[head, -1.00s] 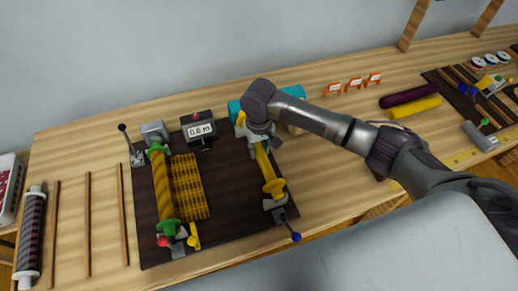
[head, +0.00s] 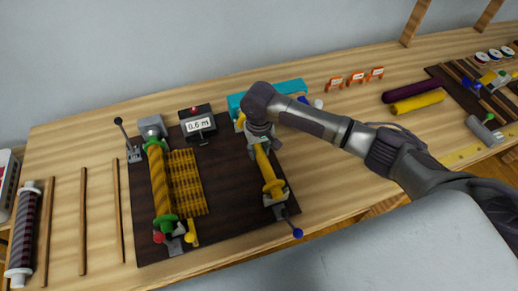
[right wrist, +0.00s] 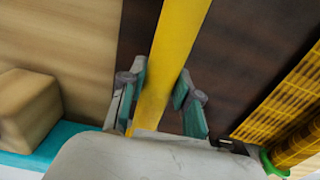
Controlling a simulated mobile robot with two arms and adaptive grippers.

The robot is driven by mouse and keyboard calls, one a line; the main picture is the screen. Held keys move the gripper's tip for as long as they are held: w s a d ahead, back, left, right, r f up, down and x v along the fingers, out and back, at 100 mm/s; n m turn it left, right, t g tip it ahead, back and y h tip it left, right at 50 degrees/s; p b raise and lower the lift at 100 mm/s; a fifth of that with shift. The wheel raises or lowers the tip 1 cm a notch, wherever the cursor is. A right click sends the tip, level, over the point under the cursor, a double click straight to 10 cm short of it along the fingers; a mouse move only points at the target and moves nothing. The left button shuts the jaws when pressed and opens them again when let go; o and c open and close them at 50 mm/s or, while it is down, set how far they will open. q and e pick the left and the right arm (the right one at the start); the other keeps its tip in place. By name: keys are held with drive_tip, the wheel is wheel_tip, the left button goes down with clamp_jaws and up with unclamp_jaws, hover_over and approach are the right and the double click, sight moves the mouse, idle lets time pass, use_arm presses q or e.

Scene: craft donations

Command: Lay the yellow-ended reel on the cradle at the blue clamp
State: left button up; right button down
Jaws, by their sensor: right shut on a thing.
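The yellow-ended reel (head: 263,162) is a long yellow roll with a yellow flange (head: 273,188) at its near end. It lies lengthwise over the right side of the dark board, along the grey cradle (head: 280,211) with the blue-knobbed clamp (head: 297,233). I cannot tell whether it rests fully on the supports. My right gripper (head: 262,140) is shut on the reel's far part and hides some of it. In the right wrist view, the yellow roll runs between the two fingers (right wrist: 158,98). My left gripper is not in view.
A green-ended reel (head: 160,185) lies on the board's left cradle, with a red knob (head: 158,237) at its near end. A yellow woven strip (head: 187,183) and a display (head: 199,125) are between. A teal tray (head: 286,87) is behind my wrist. Wooden strips lie left.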

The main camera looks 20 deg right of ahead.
drive_tip(key=c, duration=0.7)
unclamp_jaws()
drive_tip(key=shift+c, duration=0.2)
